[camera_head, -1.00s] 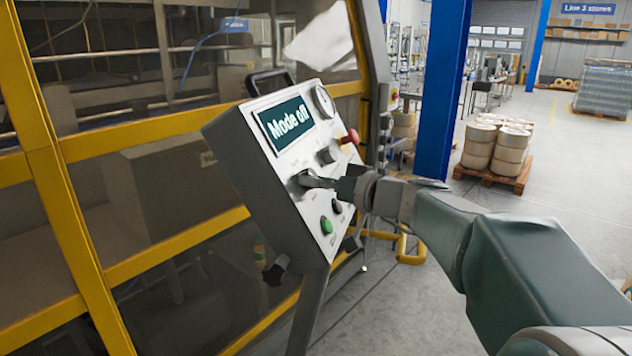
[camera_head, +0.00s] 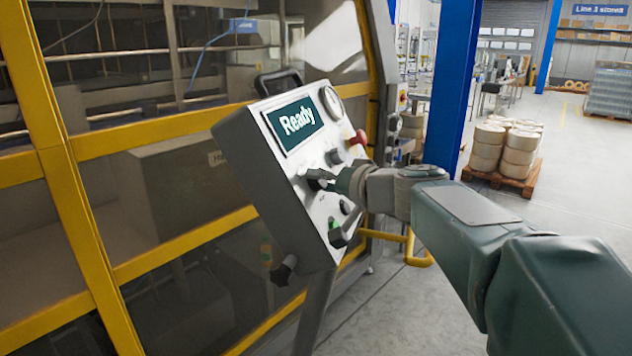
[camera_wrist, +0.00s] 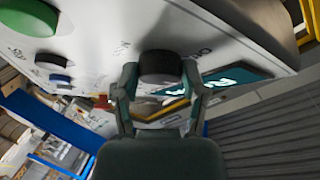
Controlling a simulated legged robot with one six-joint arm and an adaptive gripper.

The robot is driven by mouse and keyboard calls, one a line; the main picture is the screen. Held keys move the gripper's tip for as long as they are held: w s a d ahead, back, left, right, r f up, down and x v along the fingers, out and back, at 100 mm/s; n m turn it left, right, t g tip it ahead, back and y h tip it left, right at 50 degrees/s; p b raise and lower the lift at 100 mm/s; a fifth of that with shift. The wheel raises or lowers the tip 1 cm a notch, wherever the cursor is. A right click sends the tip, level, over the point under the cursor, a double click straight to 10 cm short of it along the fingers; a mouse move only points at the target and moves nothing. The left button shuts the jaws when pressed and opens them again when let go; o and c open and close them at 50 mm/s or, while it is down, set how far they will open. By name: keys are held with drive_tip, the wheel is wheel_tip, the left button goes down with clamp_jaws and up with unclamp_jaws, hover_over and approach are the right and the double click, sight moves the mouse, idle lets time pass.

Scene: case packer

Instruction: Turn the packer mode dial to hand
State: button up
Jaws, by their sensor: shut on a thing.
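The sloped control panel (camera_head: 283,172) stands at the centre of the head view. Its teal screen (camera_head: 296,124) reads "Ready". A dark mode dial (camera_head: 314,175) sits below the screen, partly hidden by my gripper (camera_head: 328,184). In the wrist view the round dark dial (camera_wrist: 160,66) lies between the two fingers of my gripper (camera_wrist: 160,88), which are shut on it. Which mode the dial points to cannot be read, since its labels are too small and blurred.
Close to the dial are another dark knob (camera_head: 333,157), a red button (camera_head: 358,139), a gauge (camera_head: 332,103) and a green button (camera_head: 334,224). The yellow-framed guard (camera_head: 160,137) stands behind the panel. Open floor lies to the right, with a pallet of rolls (camera_head: 505,152).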

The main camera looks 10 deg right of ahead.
idle(0.3)
drive_tip(key=o, duration=1.2)
drive_tip(key=shift+c, duration=0.2)
drive_tip(key=v, duration=1.2)
drive_tip(key=shift+f, duration=0.15)
